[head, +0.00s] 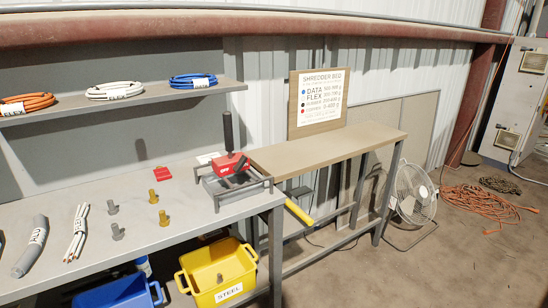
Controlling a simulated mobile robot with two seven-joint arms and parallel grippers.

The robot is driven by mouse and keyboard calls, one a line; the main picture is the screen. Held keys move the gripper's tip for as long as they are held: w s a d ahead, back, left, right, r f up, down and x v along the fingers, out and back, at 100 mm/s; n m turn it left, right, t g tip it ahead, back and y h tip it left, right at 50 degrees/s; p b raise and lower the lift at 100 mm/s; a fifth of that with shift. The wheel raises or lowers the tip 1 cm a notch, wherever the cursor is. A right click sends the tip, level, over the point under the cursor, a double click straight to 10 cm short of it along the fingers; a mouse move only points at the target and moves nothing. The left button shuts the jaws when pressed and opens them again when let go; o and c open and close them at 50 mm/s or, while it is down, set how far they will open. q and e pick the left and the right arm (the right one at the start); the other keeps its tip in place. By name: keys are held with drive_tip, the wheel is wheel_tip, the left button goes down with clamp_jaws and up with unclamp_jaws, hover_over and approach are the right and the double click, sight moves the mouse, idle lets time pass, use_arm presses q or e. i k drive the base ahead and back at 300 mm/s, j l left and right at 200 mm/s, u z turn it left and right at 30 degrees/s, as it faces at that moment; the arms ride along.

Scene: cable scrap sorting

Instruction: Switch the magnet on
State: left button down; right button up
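A red block with an upright black lever (228,130), which looks like the magnet (229,163), sits in a dark grey metal frame at the right end of the grey workbench (70,198). Its lever points nearly straight up. I cannot tell from this view whether it is on or off. Neither of my grippers is in the head view.
Grey bolts (117,231) and brass-coloured bolts (163,218) stand left of the magnet, near a small red piece (161,173). Cable bundles (31,246) lie at left. A yellow STEEL bin (185,282) and blue bin (115,293) sit below. A fan (414,194) stands right.

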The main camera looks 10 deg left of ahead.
sight(237, 169)
drive_tip(key=i+l, duration=0.15)
drive_tip(key=l, duration=0.2)
drive_tip(key=i+l+u, duration=0.1)
drive_tip(key=l, duration=0.3)
drive_tip(key=i+l, duration=0.2)
drive_tip(key=l, duration=0.15)
drive_tip(key=i+l+u, duration=0.1)
drive_tip(key=l, duration=0.3)
drive_tip(key=i, duration=0.05)
